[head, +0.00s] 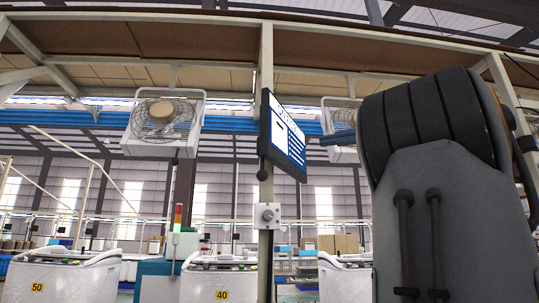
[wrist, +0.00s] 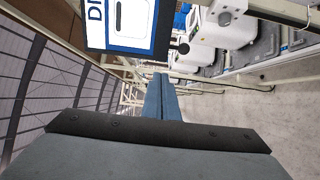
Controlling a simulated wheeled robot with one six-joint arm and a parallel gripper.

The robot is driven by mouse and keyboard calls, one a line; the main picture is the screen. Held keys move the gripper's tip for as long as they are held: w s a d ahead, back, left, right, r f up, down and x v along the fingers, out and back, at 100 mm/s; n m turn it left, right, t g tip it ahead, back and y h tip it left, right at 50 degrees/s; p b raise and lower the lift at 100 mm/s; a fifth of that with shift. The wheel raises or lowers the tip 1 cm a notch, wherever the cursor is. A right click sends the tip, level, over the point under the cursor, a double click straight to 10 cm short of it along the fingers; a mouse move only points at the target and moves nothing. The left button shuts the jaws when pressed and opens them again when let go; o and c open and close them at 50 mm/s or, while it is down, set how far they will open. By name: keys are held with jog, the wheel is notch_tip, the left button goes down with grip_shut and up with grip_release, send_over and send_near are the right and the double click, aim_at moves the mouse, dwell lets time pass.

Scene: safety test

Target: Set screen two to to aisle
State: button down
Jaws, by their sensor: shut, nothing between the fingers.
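A screen (head: 282,137) with a blue and white display and a dark frame is mounted on a pale post, turned at an angle in the head view. It also shows upside of my fingers at the top of the wrist view (wrist: 130,22), partly cut off, with large letters at its left and a dark round knob at its lower right corner. My gripper (head: 325,139) is just right of the screen in the head view, mostly hidden behind my arm. In the wrist view its blue-grey fingers (wrist: 160,78) are together and empty, apart from the screen.
The pale post (head: 265,210) carries a small white box with a round knob (head: 267,215). A caged fan (head: 162,118) hangs left of the screen. White machines marked 50 (head: 62,277) and 40 (head: 219,278) stand below. Bare floor (wrist: 235,125) shows at right in the wrist view.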

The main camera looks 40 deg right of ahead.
jog(key=w, duration=0.1)
jog(key=p, duration=0.4)
send_near(269, 150)
jog(key=x, duration=0.4)
jog(key=shift+w+a, duration=0.15)
jog(key=shift+w, duration=0.2)
jog(key=shift+x, duration=0.85)
